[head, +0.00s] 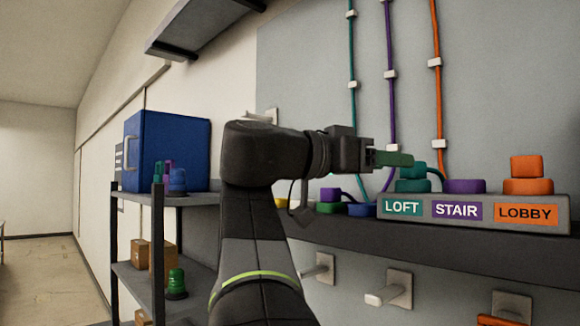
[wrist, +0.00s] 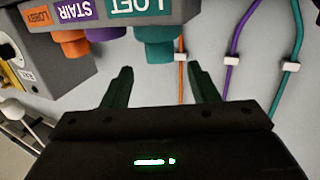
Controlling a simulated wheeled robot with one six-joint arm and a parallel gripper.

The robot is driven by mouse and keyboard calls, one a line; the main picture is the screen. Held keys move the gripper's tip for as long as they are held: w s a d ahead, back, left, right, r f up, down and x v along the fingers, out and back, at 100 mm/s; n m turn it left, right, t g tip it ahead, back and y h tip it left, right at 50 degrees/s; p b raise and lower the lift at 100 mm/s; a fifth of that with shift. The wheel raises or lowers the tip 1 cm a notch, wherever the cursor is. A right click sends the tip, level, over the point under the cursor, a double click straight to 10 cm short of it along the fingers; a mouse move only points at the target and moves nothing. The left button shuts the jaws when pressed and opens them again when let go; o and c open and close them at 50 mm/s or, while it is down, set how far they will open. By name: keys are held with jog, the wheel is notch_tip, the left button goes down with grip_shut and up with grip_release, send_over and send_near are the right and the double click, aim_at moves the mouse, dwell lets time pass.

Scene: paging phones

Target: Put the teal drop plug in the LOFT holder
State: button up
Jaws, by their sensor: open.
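The holder block (head: 472,210) on the ledge carries the labels LOFT, STAIR and LOBBY. At LOFT, a teal drop plug (head: 413,170) appears to sit upright on the wider teal LOFT holder (head: 412,186). A teal cord runs behind it. The wrist view looks upside down and shows the teal plug (wrist: 154,53) under the LOFT label. My gripper (head: 408,159) is just left of and about level with the plug's top in the head view. Its dark green fingers are open, and only wall shows between them in the wrist view (wrist: 161,82).
An orange plug (head: 526,166) sits on the LOBBY holder; the purple STAIR holder (head: 464,186) has nothing on top. A purple plug (head: 330,194) is on a green block left of the holder block. A blue cabinet (head: 168,150) stands on the left shelf. Wall pegs (head: 390,290) jut out below the ledge.

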jog(key=shift+b+v, duration=0.3)
jog(key=shift+v, duration=1.65)
